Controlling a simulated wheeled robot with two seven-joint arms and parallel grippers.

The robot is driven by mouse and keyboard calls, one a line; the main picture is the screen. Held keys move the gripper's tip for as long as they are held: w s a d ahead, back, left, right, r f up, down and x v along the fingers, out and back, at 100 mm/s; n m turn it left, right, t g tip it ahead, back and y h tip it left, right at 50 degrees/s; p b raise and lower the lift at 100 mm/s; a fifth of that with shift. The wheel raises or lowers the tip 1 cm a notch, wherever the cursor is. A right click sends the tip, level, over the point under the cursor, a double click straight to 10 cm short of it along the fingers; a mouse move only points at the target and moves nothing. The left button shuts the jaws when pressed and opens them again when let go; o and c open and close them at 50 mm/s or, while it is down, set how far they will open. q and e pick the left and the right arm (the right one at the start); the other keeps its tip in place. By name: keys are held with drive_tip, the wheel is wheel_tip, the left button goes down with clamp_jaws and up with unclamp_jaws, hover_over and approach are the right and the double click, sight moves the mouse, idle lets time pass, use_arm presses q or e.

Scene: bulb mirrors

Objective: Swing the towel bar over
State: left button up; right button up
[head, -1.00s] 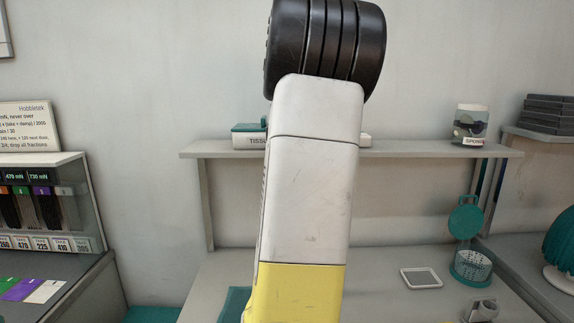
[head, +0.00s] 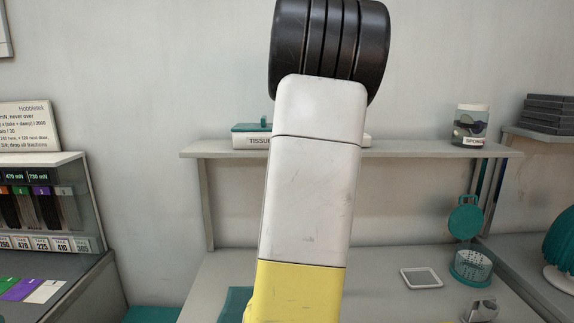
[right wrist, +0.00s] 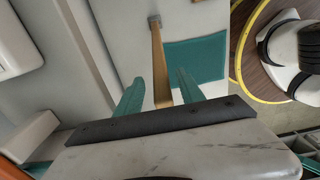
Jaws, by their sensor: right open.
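A brass-coloured bar (right wrist: 157,50), which looks like the towel bar, runs from a small grey mount (right wrist: 154,21) down towards my right gripper in the right wrist view. My right gripper (right wrist: 160,78) is open, with one teal finger on each side of the bar. I cannot tell whether either finger touches it. The bar's near end is at the dark edge of my gripper. In the head view my arm blocks the middle, and neither the bar nor my right gripper shows. My left gripper is not in view.
A teal mat (right wrist: 196,60) lies beside the bar on a pale surface. In the head view a shelf (head: 420,151) holds a tissue box (head: 250,142) and a jar (head: 470,125).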

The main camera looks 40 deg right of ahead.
drive_tip(key=shift+r, duration=0.1)
wheel_tip(320, 180, up, 7)
idle(0.6)
wheel_tip(320, 180, up, 8)
drive_tip(key=shift+f, duration=0.2)
idle(0.5)
